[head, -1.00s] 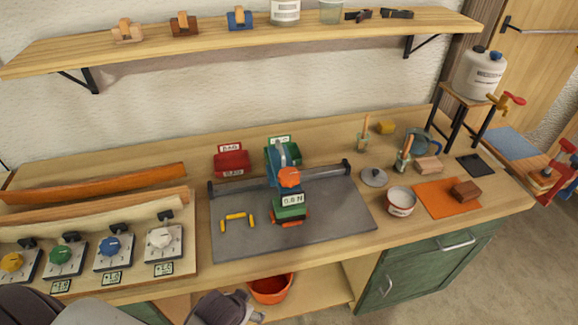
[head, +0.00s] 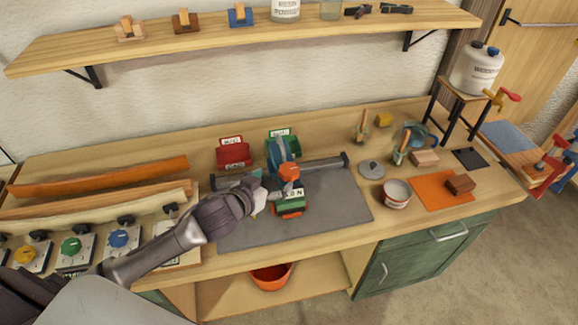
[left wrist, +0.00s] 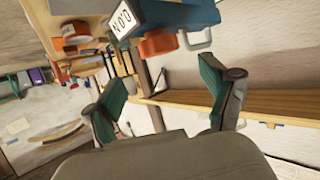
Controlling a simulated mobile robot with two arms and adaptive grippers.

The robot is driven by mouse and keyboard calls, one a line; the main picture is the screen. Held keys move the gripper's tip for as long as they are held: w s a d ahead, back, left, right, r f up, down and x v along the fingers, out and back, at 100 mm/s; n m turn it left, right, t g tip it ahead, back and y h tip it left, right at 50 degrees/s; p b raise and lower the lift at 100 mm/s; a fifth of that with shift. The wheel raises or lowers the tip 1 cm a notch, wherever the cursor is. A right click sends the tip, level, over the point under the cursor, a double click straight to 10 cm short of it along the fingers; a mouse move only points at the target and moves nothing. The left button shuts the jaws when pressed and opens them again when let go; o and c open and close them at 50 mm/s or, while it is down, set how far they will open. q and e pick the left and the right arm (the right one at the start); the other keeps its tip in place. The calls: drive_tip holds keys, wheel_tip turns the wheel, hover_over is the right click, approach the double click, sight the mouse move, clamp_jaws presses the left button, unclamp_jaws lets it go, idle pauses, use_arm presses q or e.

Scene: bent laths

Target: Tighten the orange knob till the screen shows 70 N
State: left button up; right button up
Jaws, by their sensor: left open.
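A blue-green clamp device (head: 284,150) stands on the grey mat (head: 335,205), with the orange knob (head: 289,172) on its front. The small white screen (head: 294,193) sits just below the knob, partly hidden by my left gripper. In the left wrist view the screen (left wrist: 122,17) is upside down and reads 0.0 N; the knob (left wrist: 158,43) shows beside it. My left gripper (head: 262,191) is open and empty, just left of the clamp and a little below the knob, apart from it. Its two green-padded fingers (left wrist: 161,88) are wide apart. My right gripper is not in view.
A red box (head: 233,153) stands behind my left gripper. Bent laths (head: 100,190) and a row of dials (head: 73,247) lie at left. A bowl (head: 397,194), lidded dish and orange mat (head: 441,193) are at right. A shelf (head: 250,35) hangs above.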

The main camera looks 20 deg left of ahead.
sight(287, 171)
use_arm(q)
drive_tip(key=p+x, duration=0.1)
drive_tip(key=x, duration=0.8)
drive_tip(key=shift+f+p, duration=0.1)
drive_tip(key=shift+p, duration=0.3)
drive_tip(key=c, duration=1.2)
